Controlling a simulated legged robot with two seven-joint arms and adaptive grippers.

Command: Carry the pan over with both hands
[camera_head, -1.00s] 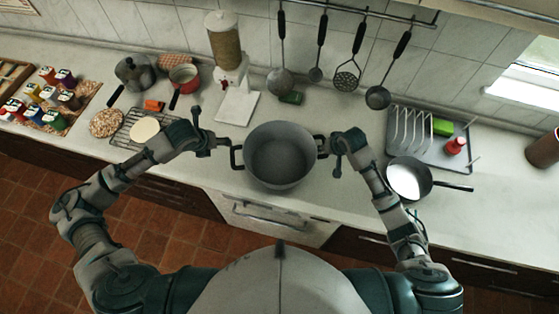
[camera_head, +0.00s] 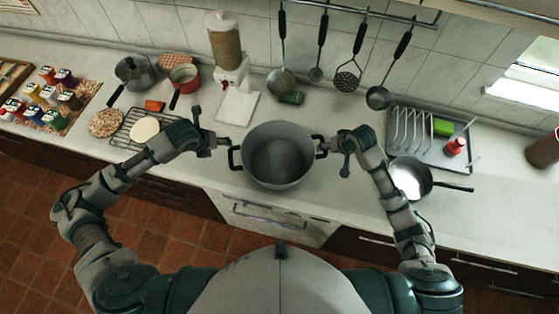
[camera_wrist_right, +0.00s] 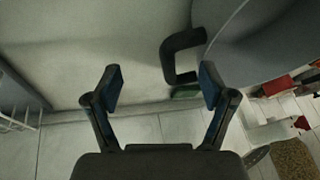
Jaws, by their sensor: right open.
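The large grey pan (camera_head: 277,155) with two dark loop handles stands upright on the light worktop, between my two grippers. My left gripper (camera_head: 224,142) is beside its left handle (camera_head: 233,158); whether its jaws are open is too small to tell. My right gripper (camera_head: 330,144) is at the right handle (camera_head: 321,147). In the right wrist view this gripper (camera_wrist_right: 161,88) is open, with nothing gripped. The dark handle (camera_wrist_right: 178,52) shows ahead of the fingers, nearer the right finger, and part of the pan wall (camera_wrist_right: 255,40) fills the upper right.
A black frying pan (camera_head: 408,180) and a tray with a rack (camera_head: 458,160) stand to the right. A cooling rack (camera_head: 125,130), small pots (camera_head: 184,77) and a dispenser (camera_head: 226,50) are left and behind. Utensils (camera_head: 349,70) hang behind. Some worktop front right is clear.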

